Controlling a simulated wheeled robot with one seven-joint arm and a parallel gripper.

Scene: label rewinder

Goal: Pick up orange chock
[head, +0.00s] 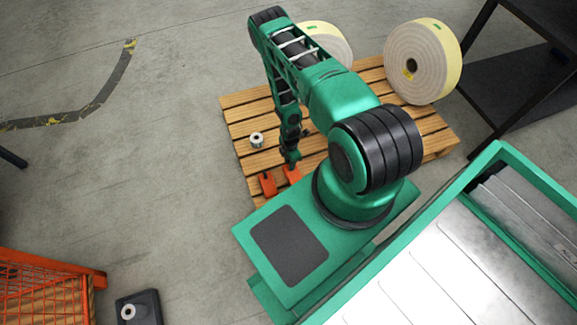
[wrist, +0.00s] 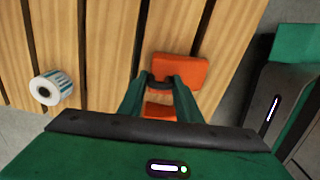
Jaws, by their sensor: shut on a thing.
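Two orange chocks show low on the wooden pallet in the head view. My gripper (head: 292,163) points down onto the right-hand chock (head: 292,175) and is shut on it. The other orange chock (head: 268,184) stands just to the left, apart from the gripper.
The slatted pallet (head: 238,116) also bears a small white label roll (head: 257,139) and two large rolls, one at the right (head: 418,64) and one partly hidden behind my arm (head: 333,38). A dark stand (head: 508,65) is at the right.

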